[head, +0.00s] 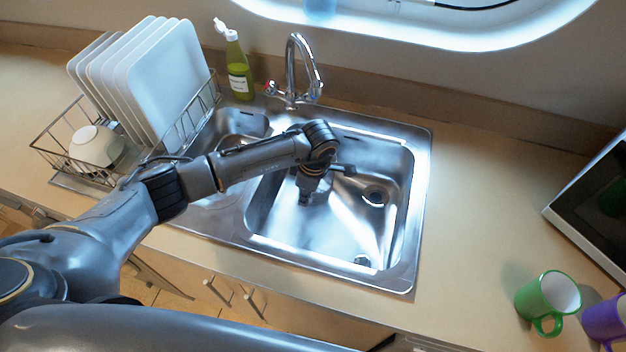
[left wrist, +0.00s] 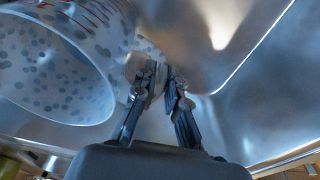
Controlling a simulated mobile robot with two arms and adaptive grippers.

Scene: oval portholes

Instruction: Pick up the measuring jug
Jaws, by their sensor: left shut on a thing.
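The measuring jug (left wrist: 50,65) fills the upper left of the left wrist view. It is pale and see-through, with grey-blue spots and red graduation marks, and its round rim faces down in that view. My left gripper reaches down into the sink basin in the head view (head: 305,198). In the left wrist view (left wrist: 158,85) its two fingers are close together beside the jug, shut on a part of it that looks like the handle. The fingers mostly hide that part. In the head view I cannot make out the jug behind my arm. My right gripper is not in view.
The steel sink (head: 422,190) surrounds the left gripper, with a tap (head: 291,75) behind. A dish rack (head: 62,172) with plates (head: 160,80) and a bowl (head: 97,146) stands left, near a green bottle (head: 238,72).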

